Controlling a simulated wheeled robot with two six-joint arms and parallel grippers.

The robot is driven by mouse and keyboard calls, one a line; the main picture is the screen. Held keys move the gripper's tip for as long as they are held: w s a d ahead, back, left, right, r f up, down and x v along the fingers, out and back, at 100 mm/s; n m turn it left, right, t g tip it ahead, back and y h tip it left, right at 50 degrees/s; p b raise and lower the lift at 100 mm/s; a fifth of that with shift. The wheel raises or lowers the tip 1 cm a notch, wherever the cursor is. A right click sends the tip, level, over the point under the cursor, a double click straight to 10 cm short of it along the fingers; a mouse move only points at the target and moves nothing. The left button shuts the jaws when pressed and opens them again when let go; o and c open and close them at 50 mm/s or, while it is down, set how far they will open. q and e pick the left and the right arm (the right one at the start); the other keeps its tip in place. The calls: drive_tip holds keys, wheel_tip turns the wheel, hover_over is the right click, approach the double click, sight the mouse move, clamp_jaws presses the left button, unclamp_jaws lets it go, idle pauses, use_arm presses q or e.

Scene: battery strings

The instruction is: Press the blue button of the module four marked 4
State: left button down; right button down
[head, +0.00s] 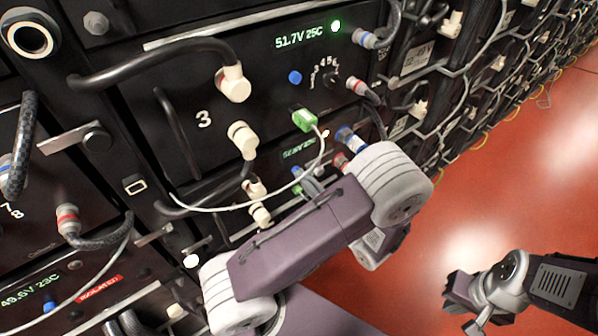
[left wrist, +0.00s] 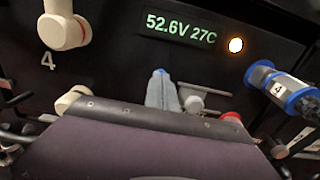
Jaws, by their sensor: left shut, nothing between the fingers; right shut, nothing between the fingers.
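Module four (left wrist: 110,55) fills the left wrist view, with a white 4 (left wrist: 47,62) under a cream plug and a green display (left wrist: 181,27) reading 52.6V 27C. My left gripper (left wrist: 161,92) is shut and empty, its fingertips pointing at the panel below the display. A small bit of blue, likely the blue button (left wrist: 159,71), shows at the fingertips; they hide the rest, and I cannot tell whether they touch it. My right gripper (head: 462,302) is shut and empty at lower right, away from the modules.
Module 3 (head: 204,119) is above, with its own blue button (head: 295,77), a dial and a green plug (head: 304,120) with a pale cable. A blue-ringed connector (left wrist: 280,88) is right of my left gripper. Red floor (head: 510,200) at right is clear.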

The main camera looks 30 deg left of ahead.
use_arm(q)
drive_tip(key=p+v, duration=0.1)
drive_tip(key=v, duration=0.6)
drive_tip(key=shift+s+d, duration=0.15)
drive_tip(key=shift+d, duration=0.2)
idle(0.4)
